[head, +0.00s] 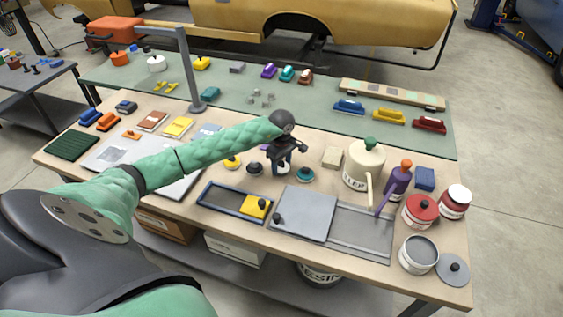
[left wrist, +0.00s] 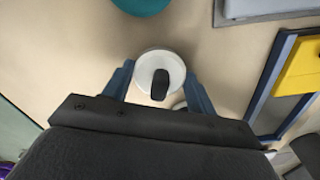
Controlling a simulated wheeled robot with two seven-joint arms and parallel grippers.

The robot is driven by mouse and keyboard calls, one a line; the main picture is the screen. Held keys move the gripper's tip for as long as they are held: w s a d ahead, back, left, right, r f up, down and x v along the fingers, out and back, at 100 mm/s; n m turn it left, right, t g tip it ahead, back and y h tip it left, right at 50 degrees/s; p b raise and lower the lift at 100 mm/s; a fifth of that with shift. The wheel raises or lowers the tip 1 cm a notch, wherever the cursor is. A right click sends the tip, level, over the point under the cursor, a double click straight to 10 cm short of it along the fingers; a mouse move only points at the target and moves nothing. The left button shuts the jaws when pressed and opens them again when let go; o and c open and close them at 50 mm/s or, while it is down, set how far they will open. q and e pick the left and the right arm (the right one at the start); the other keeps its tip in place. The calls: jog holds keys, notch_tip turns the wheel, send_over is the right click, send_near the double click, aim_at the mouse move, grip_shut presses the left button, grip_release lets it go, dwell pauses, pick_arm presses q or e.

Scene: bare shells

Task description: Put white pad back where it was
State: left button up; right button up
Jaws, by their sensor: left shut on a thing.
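The white pad (left wrist: 145,66) is round with a dark upright knob. In the left wrist view it sits between the two blue fingers of my left gripper (left wrist: 160,88), which is shut on it. In the head view my left gripper (head: 284,165) is low over the middle of the wooden bench, and it mostly hides the pad. I cannot tell whether the pad touches the bench. A teal round pad (head: 305,174) is just to the right of the gripper. My right gripper is not in view.
A blue-framed tray (head: 222,206) with a yellow block (head: 256,206) lies in front. A grey panel (head: 305,212) is right of it. A cream filler can (head: 364,165), a purple bottle (head: 397,180) and red tins (head: 420,210) crowd the right. A grey post (head: 188,70) stands behind.

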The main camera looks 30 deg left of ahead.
pick_arm(q)
jog(key=shift+f, duration=0.1)
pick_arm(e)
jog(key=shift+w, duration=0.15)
pick_arm(q)
jog(key=o, duration=0.9)
jog(key=shift+o, duration=0.2)
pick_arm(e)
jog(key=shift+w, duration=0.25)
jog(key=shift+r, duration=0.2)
